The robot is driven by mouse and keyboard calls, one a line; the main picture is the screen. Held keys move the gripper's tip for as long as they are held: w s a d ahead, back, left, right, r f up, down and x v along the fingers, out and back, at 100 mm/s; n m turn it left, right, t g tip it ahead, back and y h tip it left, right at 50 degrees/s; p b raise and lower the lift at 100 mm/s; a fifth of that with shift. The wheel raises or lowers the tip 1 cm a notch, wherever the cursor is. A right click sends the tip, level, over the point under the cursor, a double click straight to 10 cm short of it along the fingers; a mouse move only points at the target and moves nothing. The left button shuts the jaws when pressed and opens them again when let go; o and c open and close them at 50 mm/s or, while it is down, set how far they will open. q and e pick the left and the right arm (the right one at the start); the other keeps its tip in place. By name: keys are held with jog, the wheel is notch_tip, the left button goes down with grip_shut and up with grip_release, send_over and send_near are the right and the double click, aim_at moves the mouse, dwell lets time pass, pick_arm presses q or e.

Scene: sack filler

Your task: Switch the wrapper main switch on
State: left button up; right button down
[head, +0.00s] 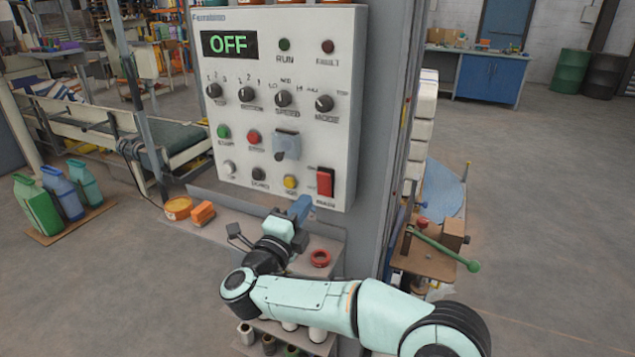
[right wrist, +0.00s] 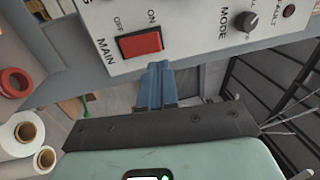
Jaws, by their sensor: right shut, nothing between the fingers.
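The wrapper control panel (head: 280,95) is a light grey box with a display (head: 228,43) reading OFF in green. Its main switch is a red rocker (head: 325,182) at the lower right, labelled MAIN; the rocker also shows in the right wrist view (right wrist: 140,43), with ON and OFF marks beside it. My right gripper (head: 300,207) is shut and empty, with blue fingers pointing at the panel's lower edge. In the right wrist view its fingertips (right wrist: 158,68) are just below the red rocker; whether they touch the panel I cannot tell. My left gripper is not in view.
Knobs and push buttons (head: 253,137) sit close to the switch, and a grey flap (head: 286,145) sticks out left of it. A shelf below holds an orange block (head: 202,213) and a red ring (head: 320,258). Bottles (head: 38,205) stand on the floor at left.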

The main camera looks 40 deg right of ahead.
aim_at(323, 175)
pick_arm(q)
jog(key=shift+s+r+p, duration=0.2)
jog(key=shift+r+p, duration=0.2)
jog(key=shift+p, duration=0.05)
pick_arm(e)
jog(key=x, duration=0.7)
jog(key=shift+w+d, duration=0.2)
jog(key=shift+d, duration=0.15)
jog(key=shift+r, duration=0.1)
jog(key=shift+w+d+r+y+p, duration=0.15)
jog(key=shift+d+r+y+p, duration=0.25)
jog(key=shift+p, duration=0.65)
jog(key=shift+f, duration=0.25)
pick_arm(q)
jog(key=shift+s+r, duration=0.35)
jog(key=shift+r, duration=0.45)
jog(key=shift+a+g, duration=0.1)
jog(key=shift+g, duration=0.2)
pick_arm(e)
jog(key=shift+a, duration=0.1)
